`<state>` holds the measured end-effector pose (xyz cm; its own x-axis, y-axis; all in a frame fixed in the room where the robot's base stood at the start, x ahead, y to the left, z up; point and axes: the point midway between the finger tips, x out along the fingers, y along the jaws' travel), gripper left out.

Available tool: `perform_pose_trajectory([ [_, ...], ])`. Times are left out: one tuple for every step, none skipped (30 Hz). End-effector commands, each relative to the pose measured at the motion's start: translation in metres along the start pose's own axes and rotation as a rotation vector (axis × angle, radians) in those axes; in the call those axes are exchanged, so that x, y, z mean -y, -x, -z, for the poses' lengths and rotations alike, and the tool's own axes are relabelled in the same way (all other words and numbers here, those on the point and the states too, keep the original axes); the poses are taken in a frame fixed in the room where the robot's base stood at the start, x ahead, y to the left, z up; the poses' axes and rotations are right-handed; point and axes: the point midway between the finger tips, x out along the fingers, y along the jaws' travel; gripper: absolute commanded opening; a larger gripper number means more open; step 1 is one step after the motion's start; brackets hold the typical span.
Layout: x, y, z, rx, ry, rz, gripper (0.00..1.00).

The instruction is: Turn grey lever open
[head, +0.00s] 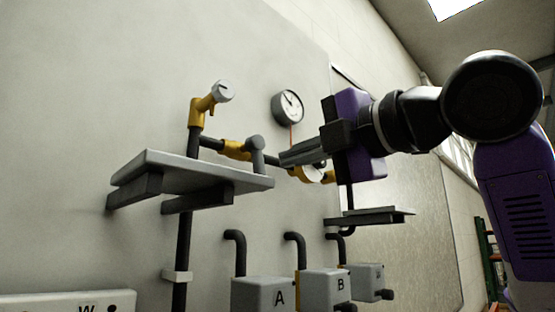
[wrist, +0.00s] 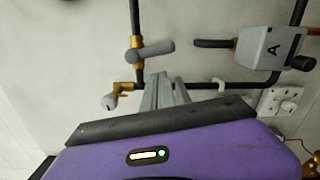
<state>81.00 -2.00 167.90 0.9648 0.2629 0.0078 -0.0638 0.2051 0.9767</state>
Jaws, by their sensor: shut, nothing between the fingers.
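The grey lever (head: 257,155) sits on a yellow valve (head: 236,150) on a dark pipe, just above the back of a grey shelf. Its round head is at the top and its arm points down. In the wrist view the lever (wrist: 154,52) crosses the pipe beside a brass fitting (wrist: 137,42) and points right. My gripper (head: 284,158) is shut and empty. Its fingertips are just right of the lever in the head view, with a small gap showing. In the wrist view my gripper (wrist: 165,78) points up, just below the lever. Contact cannot be told.
The grey shelf (head: 190,170) lies under the valve. A yellow valve with a grey cap (head: 222,91) stands to the left. A round gauge (head: 288,107) hangs above my fingers. Boxes A (head: 264,294) and B (head: 325,287) are below. A smaller shelf (head: 370,216) is below my gripper.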

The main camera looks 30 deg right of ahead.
Motion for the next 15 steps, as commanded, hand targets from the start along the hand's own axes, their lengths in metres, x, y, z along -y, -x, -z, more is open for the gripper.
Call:
perform_pose_trajectory([
  [-0.001,-0.007,0.000,-0.002,-0.002,0.003,0.00],
  [-0.002,-0.012,0.000,-0.002,-0.002,0.002,0.00],
  [-0.002,-0.019,0.000,-0.002,-0.004,0.002,0.00],
  [-0.002,-0.025,0.000,-0.002,-0.005,0.002,0.00],
  [-0.002,-0.030,0.000,-0.003,-0.005,0.003,0.00],
  [-0.002,-0.037,0.000,-0.002,-0.004,0.001,0.00],
  [-0.002,-0.043,0.000,-0.001,-0.004,0.002,0.00],
  [-0.003,-0.048,0.000,-0.002,-0.004,0.002,0.00],
  [-0.003,-0.055,0.000,-0.002,-0.004,0.001,0.00],
  [-0.003,-0.059,0.000,-0.002,-0.005,0.001,0.00],
  [-0.002,-0.064,0.000,-0.002,-0.005,0.000,0.00],
  [-0.002,-0.070,0.000,-0.002,-0.005,0.001,0.00],
  [-0.002,-0.073,0.000,-0.001,-0.006,0.001,0.00],
  [-0.002,-0.076,-0.001,-0.001,-0.005,0.000,0.00],
  [-0.002,-0.080,0.000,-0.001,-0.005,-0.001,0.00],
])
